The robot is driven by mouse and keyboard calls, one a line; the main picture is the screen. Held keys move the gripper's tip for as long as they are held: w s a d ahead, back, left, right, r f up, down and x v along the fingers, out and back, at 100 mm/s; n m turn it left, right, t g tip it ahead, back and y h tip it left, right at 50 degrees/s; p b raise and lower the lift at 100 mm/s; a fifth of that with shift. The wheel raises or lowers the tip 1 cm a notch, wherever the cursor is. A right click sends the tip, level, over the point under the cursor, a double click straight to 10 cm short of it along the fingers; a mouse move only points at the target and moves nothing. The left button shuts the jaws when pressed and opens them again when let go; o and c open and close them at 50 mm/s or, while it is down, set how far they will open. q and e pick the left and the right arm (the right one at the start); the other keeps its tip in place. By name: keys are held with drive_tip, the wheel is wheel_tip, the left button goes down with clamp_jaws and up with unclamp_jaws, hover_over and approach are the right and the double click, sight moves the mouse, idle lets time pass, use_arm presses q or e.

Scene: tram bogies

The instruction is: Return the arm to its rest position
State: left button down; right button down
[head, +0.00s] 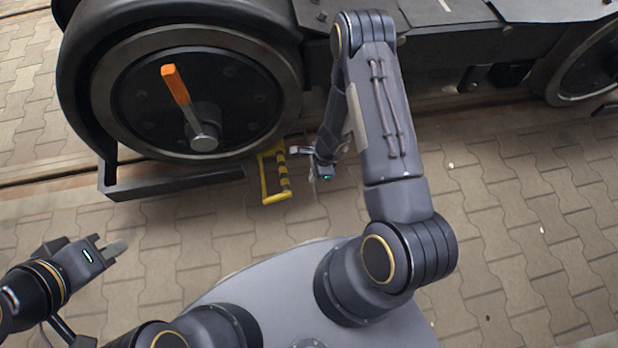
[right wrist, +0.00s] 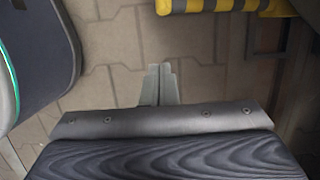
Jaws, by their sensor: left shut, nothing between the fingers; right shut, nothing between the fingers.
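My right arm reaches forward in the head view and bends down at its far end. My right gripper (head: 297,151) is beside the yellow and black handle piece (head: 277,187), just right of its upper end. In the right wrist view its fingertips (right wrist: 160,68) are together over bare paving, with nothing between them. The yellow and black piece (right wrist: 225,5) shows at the top of that view, apart from the fingers. My left gripper (head: 117,248) is shut and empty above the paving at the lower left.
The bogie wheel (head: 200,95) with an orange-handled lever (head: 176,85) stands at the upper left, beyond my right gripper. The dark bogie frame (head: 450,75) runs along the top right. A second wheel (head: 592,65) is at the right edge. Open paving (head: 520,240) lies to the right.

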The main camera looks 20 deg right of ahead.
drive_tip(key=shift+d+r, duration=0.15)
drive_tip(key=shift+r, duration=0.25)
wheel_tip(320, 180, up, 27)
drive_tip(key=w+a+n+t+y, duration=0.2)
drive_tip(key=a+n+t+y, duration=0.1)
drive_tip(key=n, duration=0.4)
drive_tip(key=s+r+n+t, duration=0.1)
drive_tip(key=s+r+n, duration=0.5)
drive_tip(key=s+r, duration=0.3)
drive_tip(key=s+d+r+n+t+h, duration=0.15)
drive_tip(key=s+r+n, duration=0.35)
drive_tip(key=s, duration=0.6)
wheel_tip(320, 180, up, 31)
drive_tip(key=n+p, duration=0.1)
drive_tip(key=p, duration=3)
drive_tip(key=shift+p, duration=0.4)
